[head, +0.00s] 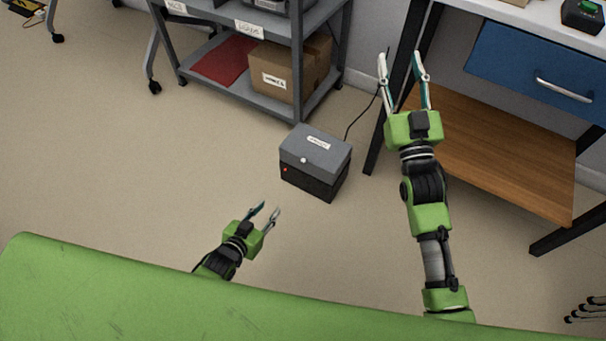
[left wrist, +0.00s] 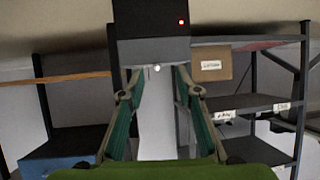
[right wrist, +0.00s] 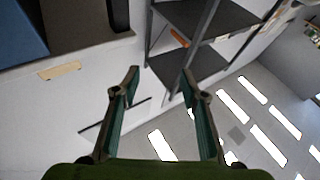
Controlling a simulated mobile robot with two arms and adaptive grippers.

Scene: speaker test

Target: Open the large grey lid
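The large grey lid (head: 318,146) sits shut on a black box (head: 312,181) on the floor. A small white knob (head: 303,160) is at its front edge, and a red light (head: 285,170) shows below it. My left gripper (head: 269,207) is open and empty, in front of the box and apart from it. In the left wrist view the lid (left wrist: 150,51) appears upside down, with the knob (left wrist: 157,68) between the open fingertips. My right gripper (head: 400,56) is open and empty, right of and beyond the box. The right wrist view does not show the lid.
A grey shelf (head: 225,85) with a cardboard box (head: 270,82) stands behind the lidded box. A workbench with a blue drawer (head: 530,65) and wooden lower shelf (head: 500,165) is at the right. A black cable (head: 363,113) runs behind the box. The floor left of it is clear.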

